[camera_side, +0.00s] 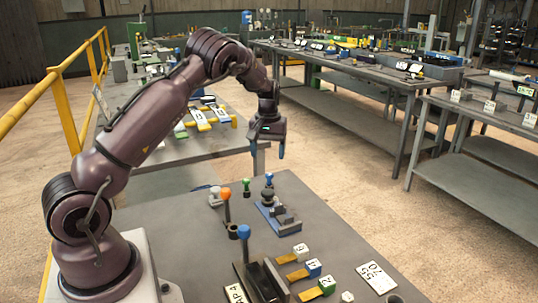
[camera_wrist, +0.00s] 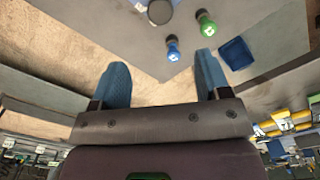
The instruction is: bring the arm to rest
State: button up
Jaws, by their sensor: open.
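My gripper (camera_side: 281,150) hangs at the end of my arm, above and beyond the far edge of the grey bench (camera_side: 335,222) in the side view. In the wrist view my gripper (camera_wrist: 160,85) shows two blue fingers set wide apart with nothing between them. The gripper is apart from everything on the bench.
On the bench stand a green-topped peg (camera_side: 246,187), a blue-topped peg (camera_side: 269,179), an orange-knobbed lever (camera_side: 226,195), a blue-knobbed lever (camera_side: 244,232) and numbered blocks (camera_side: 313,268). A yellow railing (camera_side: 60,115) runs at left. Other benches (camera_side: 350,68) stand behind.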

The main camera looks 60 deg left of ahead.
jog(key=s+d+r+m+t, duration=0.2)
jog(key=s+d+r, duration=0.4)
jog(key=d, duration=0.3)
jog(key=s+d+r+m+t, duration=0.1)
jog(key=s+d+r+m, duration=0.4)
jog(key=s+d, duration=0.4)
jog(key=s+d+r+m+t, duration=0.2)
jog(key=s+d+r+m, duration=0.1)
jog(key=s+d+r, duration=0.4)
jog(key=shift+s+d+r+m+t, duration=0.3)
jog(key=shift+s+d+m, duration=0.15)
jog(key=shift+d, duration=0.8)
